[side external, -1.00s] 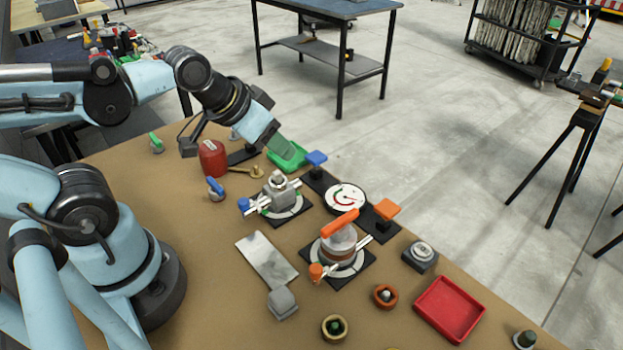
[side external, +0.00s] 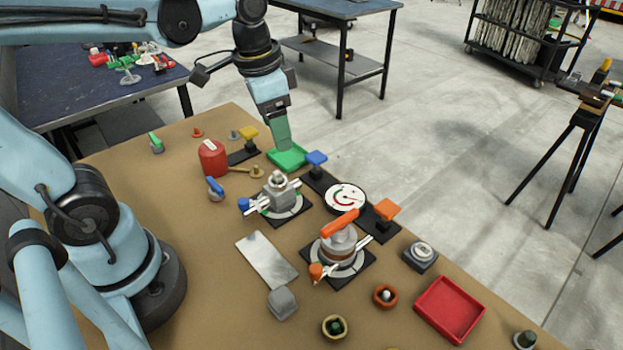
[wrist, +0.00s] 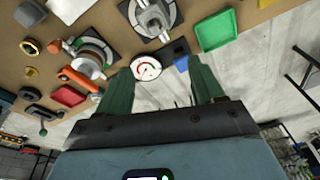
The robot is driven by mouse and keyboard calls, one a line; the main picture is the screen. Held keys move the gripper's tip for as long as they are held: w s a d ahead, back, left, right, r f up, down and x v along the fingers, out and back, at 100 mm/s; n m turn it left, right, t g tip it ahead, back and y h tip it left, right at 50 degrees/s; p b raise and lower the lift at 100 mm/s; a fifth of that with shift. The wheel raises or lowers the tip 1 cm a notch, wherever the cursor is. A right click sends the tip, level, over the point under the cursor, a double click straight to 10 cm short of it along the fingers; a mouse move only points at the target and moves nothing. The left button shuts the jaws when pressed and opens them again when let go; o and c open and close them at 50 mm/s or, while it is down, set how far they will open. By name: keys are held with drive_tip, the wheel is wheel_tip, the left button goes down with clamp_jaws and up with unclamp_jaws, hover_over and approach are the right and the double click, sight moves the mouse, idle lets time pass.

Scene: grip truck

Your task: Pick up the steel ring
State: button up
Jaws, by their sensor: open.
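I cannot clearly pick out a separate steel ring in either view. A grey metal fitting (side external: 278,187) sits on a round white dial plate near the table's middle, and it also shows in the wrist view (wrist: 152,18). A ring-shaped brass piece (side external: 335,327) with a dark green centre and an orange ring-shaped piece (side external: 385,296) lie near the front edge. My gripper (side external: 287,148) points down above the green tray (side external: 290,159), far from these ring-shaped pieces. In the wrist view my green fingers (wrist: 160,78) are spread apart with nothing between them.
A white gauge (side external: 345,197) and an orange-handled valve (side external: 338,240) stand right of the middle. A red tray (side external: 450,308) lies at the front right. A red canister (side external: 212,158) stands at the back left. A flat metal plate (side external: 266,258) and grey block (side external: 282,303) lie nearer the front.

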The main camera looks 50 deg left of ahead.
drive_tip(key=m+g, duration=0.2)
hover_over(279, 172)
drive_tip(key=f, duration=0.5)
drive_tip(key=shift+w+a+f, duration=0.1)
drive_tip(key=shift+w+f, duration=0.1)
drive_tip(key=shift+w, duration=0.05)
drive_tip(key=shift+s+f, duration=0.15)
drive_tip(key=shift+f, duration=2.75)
drive_tip(key=c, duration=1.1)
